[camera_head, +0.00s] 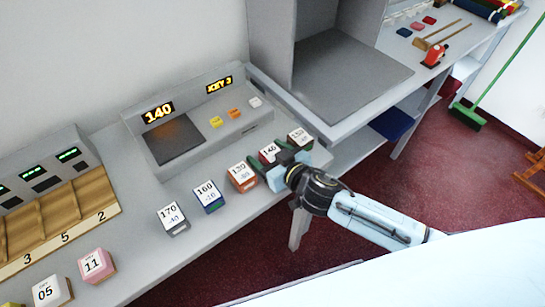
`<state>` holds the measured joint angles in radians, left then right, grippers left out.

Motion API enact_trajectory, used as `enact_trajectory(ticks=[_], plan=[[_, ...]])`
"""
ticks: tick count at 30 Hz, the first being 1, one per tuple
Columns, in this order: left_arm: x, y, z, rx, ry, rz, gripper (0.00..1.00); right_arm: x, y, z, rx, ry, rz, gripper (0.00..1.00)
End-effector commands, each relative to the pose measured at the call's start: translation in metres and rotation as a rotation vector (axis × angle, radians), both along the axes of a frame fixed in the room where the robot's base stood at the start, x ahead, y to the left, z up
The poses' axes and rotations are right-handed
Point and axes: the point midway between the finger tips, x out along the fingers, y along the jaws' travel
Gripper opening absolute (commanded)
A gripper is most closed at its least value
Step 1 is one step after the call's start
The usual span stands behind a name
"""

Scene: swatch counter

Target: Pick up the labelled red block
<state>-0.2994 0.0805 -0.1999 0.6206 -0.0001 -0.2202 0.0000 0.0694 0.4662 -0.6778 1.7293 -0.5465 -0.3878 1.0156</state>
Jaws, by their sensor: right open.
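A red block (268,153) with a white label that seems to read 140 stands in a row of labelled blocks near the counter's front edge. My right gripper (282,164) is open and sits right at the red block, on its near side. The gripper covers the block's lower part, so I cannot tell whether the fingers touch it or are around it. My left gripper is not in view.
An orange block (241,178) stands close on the left and a block labelled 150 (300,138) close on the right. Blue (208,197) and grey (173,219) blocks stand further left. A grey console (205,125) behind shows 140 and KEY 3.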

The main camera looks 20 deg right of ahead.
Motion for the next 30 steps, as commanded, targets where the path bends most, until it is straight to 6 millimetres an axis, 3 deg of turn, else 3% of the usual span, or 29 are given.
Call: enact_trajectory(ticks=[2,13,22,30], plan=[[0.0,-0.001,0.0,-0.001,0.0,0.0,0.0,0.0,0.0,0.0,0.0,0.0,0.0,0.71],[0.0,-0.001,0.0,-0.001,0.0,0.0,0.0,0.0,0.0,0.0,0.0,0.0,0.0,0.22],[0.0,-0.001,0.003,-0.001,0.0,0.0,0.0,0.0,0.0,0.007,0.0,-0.003,0.0,0.21],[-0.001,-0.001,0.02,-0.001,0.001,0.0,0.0,0.0,0.0,0.059,0.001,-0.004,0.001,0.21]])
